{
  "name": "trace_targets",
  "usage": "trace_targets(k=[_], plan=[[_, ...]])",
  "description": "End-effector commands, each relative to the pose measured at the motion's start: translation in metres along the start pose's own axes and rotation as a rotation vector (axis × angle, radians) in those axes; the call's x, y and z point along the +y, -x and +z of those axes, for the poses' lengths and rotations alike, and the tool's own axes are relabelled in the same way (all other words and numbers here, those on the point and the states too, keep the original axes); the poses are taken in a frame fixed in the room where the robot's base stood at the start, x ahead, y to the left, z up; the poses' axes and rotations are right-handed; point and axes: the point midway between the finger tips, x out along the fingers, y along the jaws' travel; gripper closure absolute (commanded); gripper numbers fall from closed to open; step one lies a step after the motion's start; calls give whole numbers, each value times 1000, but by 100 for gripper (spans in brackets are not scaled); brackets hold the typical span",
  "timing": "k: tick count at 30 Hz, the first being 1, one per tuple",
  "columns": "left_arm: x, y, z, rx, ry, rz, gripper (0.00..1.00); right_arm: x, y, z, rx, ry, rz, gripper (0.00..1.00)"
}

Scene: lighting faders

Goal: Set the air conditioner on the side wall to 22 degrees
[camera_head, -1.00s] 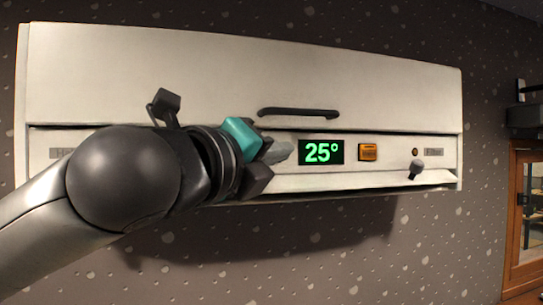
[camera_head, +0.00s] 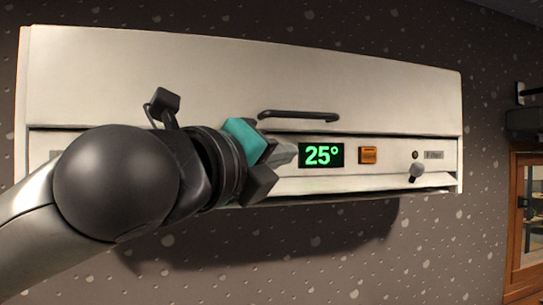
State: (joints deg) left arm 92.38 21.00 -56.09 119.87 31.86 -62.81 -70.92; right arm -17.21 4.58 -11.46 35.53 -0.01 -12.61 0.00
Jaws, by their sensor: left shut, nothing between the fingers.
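The white air conditioner (camera_head: 200,75) hangs on the side wall and fills the upper middle of the head view. Its green display (camera_head: 321,155) reads 25°. Just right of the display is an orange button (camera_head: 368,155). My left gripper (camera_head: 290,154) is shut and empty, its tips just left of the display at the front panel. I cannot tell whether the tips touch the panel. My left gripper and arm hide the panel's left part. My right gripper is not in view.
A dark handle (camera_head: 298,114) sits on the cover above the display. A small knob (camera_head: 416,172) sticks out at the panel's lower right, near a label (camera_head: 434,155). A wooden-framed cabinet or door (camera_head: 515,220) stands at far right. The wall below is clear.

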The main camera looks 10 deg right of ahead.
Motion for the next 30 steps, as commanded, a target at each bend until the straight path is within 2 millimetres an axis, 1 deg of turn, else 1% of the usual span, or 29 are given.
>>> trace_targets(k=[1,6,9,30], plan=[[0,0,0,0,0,0,100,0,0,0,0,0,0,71],[0,0,0,0,0,0,100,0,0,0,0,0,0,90],[0,0,0,0,0,0,100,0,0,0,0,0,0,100],[0,0,0,0,0,0,100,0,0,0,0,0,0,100]])
